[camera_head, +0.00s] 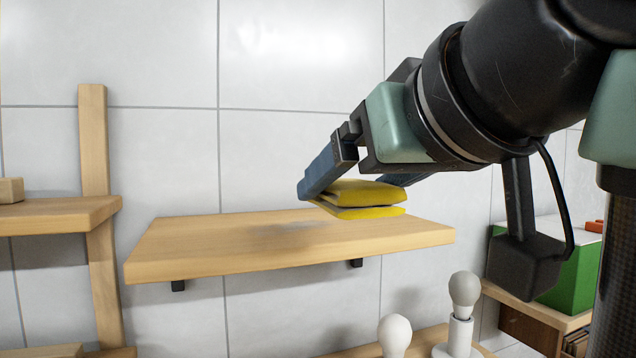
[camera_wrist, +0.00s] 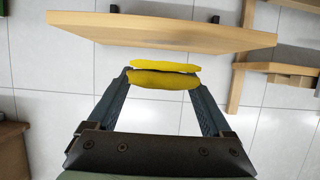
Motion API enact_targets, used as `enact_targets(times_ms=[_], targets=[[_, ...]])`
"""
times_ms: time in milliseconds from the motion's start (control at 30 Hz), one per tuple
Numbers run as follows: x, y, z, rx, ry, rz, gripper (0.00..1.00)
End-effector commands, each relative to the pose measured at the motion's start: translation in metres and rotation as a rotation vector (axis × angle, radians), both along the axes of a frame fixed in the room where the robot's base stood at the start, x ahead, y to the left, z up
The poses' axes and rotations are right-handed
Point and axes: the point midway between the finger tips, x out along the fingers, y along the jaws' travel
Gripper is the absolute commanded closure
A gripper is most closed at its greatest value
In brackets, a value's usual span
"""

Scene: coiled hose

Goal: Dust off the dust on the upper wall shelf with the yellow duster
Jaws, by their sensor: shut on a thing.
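The yellow duster (camera_head: 362,193) is a folded cloth-like piece with two layers. My gripper (camera_head: 352,186) is shut on it, and the blue fingers sit at its two ends. The duster also shows between the fingertips in the wrist view (camera_wrist: 163,79). The upper wall shelf (camera_head: 200,253) is a light wooden board on black brackets. The duster is over the right half of the shelf, close above its top; I cannot tell whether it touches. A faint grey patch (camera_head: 290,227), dust or shadow, lies on the board left of the duster.
A wooden post (camera_head: 95,150) and another shelf (camera_head: 60,217) with a small block (camera_head: 10,190) stand at the left. Two bulb-shaped things (camera_head: 464,290) stand below at the right. A green box (camera_head: 572,275) is at the far right. The upper shelf's left part is clear.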

Motion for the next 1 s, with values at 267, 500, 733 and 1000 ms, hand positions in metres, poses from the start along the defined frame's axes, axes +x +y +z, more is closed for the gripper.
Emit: enact_targets(times_ms=[267,500,733,1000], targets=[[0.032,0.012,-0.008,0.002,0.005,0.005,0.60],[0.059,0.020,-0.012,0.000,0.006,0.001,0.60],[0.085,0.029,-0.017,-0.001,0.006,0.002,0.60],[0.114,0.038,-0.022,-0.002,0.005,0.002,0.60]])
